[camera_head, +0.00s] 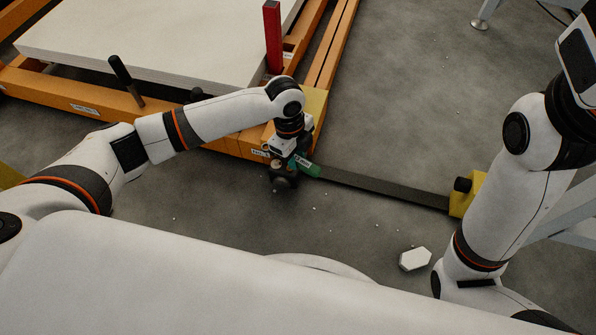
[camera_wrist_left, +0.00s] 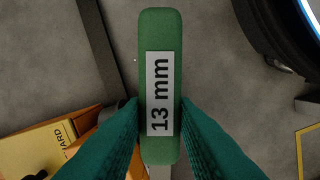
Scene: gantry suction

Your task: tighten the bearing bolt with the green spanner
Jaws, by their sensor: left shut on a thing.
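The green spanner (camera_wrist_left: 160,25) lies between the teal fingers of my left gripper (camera_wrist_left: 160,112) in the left wrist view. Its green handle carries a white "13 mm" label, and a short piece of its steel shank shows below the handle. In the head view, my left gripper (camera_head: 283,180) points down beside the near corner of the orange frame, and the spanner's green handle (camera_head: 308,168) sticks out to its right. The fingers are shut on the handle. The spanner's jaw is hidden, and I cannot make out the bearing bolt. My right gripper is out of view.
The orange frame (camera_head: 215,134) carries a pale slab (camera_head: 150,45) and a red post (camera_head: 273,38). A dark bar (camera_head: 385,188) runs along the floor to a yellow block (camera_head: 468,195). A small white hexagonal piece (camera_head: 414,259) lies nearer me. Open floor (camera_head: 420,100) spreads beyond the bar.

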